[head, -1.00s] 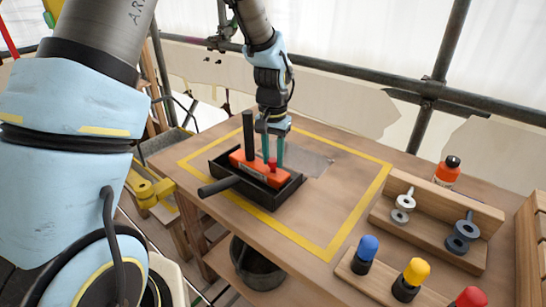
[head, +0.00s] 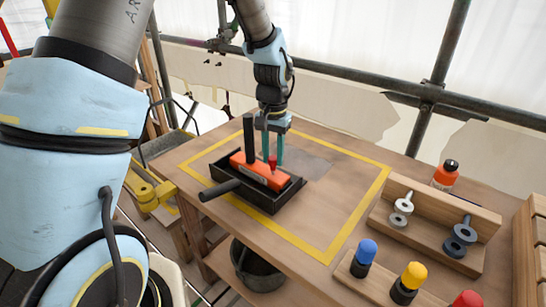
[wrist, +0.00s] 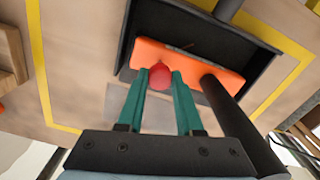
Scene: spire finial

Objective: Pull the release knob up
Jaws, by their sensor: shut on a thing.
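The red release knob (head: 272,161) stands on top of an orange block (head: 244,165) that sits in a black tray (head: 270,208) on the workbench. In the wrist view the knob (wrist: 160,76) shows between the two teal fingers. My gripper (head: 272,157) reaches down from above and is shut on the knob; in the wrist view its fingertips (wrist: 162,73) are at the knob's sides. A red stem shows between the knob's head and the block. The fingers hide part of the knob.
A black upright post (head: 249,138) rises close beside my gripper, and the tray's handle (head: 219,189) sticks out toward the front left. A wooden rack (head: 428,226) with washers and colored knobs stand at the right. The bench inside the yellow outline is clear right of the tray.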

